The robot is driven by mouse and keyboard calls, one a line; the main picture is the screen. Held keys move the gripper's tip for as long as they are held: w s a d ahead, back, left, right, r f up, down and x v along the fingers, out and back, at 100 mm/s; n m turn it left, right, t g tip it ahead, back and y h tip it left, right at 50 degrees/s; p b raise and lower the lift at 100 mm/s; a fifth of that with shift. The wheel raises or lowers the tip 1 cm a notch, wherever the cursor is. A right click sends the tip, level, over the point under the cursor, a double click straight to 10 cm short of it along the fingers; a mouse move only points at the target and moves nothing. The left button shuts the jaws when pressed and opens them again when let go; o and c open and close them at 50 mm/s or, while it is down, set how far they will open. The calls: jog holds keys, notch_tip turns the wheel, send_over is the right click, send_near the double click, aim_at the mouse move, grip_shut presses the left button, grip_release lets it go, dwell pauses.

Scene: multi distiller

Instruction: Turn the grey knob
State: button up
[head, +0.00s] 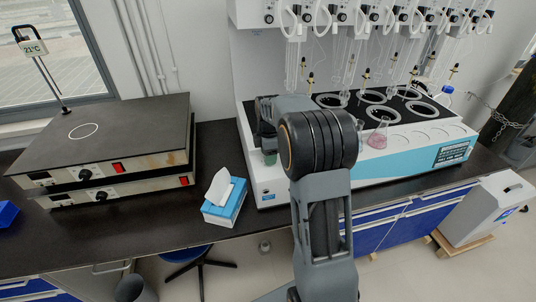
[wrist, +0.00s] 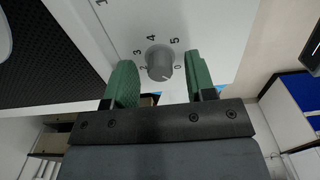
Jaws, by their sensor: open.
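The grey knob (wrist: 159,63) is on the white front panel (wrist: 215,22) of the distiller, with printed numbers around it in the wrist view. My gripper (wrist: 157,78) is open, with one green finger to the left of the knob and one to the right. Gaps show between the knob and both fingers, and I cannot tell how far the fingertips are from the panel. In the head view my gripper (head: 269,157) is at the left end of the distiller (head: 400,155), partly behind my arm. The knob is hidden there.
A tissue box (head: 225,204) stands on the dark bench (head: 160,222) left of my arm. Stacked hot plates (head: 105,140) are farther left. Flasks, including one with pink liquid (head: 377,138), stand on the distiller's top. A grey-white box (head: 485,212) is on the floor at right.

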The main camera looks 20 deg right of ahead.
jog(key=c, duration=0.9)
